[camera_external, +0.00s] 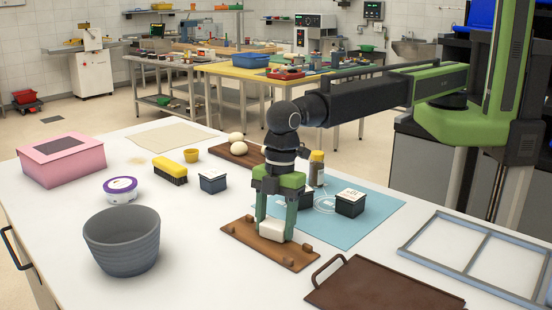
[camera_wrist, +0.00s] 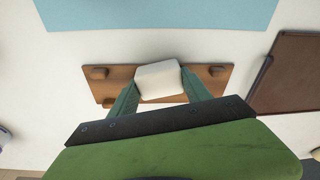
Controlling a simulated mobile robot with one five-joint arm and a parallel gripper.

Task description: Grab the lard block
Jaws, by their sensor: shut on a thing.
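The lard block is a small off-white block (camera_external: 272,230) with rounded edges. It is between the two green fingers of my gripper (camera_external: 275,220), low over a brown wooden board (camera_external: 300,257) with small pegs. In the wrist view the block (camera_wrist: 158,80) sits between the fingertips, over the middle of the same board (camera_wrist: 104,87). My gripper (camera_wrist: 160,88) is shut on the block and points down. I cannot tell whether the block touches the board or is just above it.
A grey ribbed bowl (camera_external: 122,242) stands at the front left. A brown tray with a handle (camera_external: 380,289) lies right of the board. Behind are a blue mat (camera_external: 380,217), a dark box (camera_external: 350,204) and a small bottle (camera_external: 316,170).

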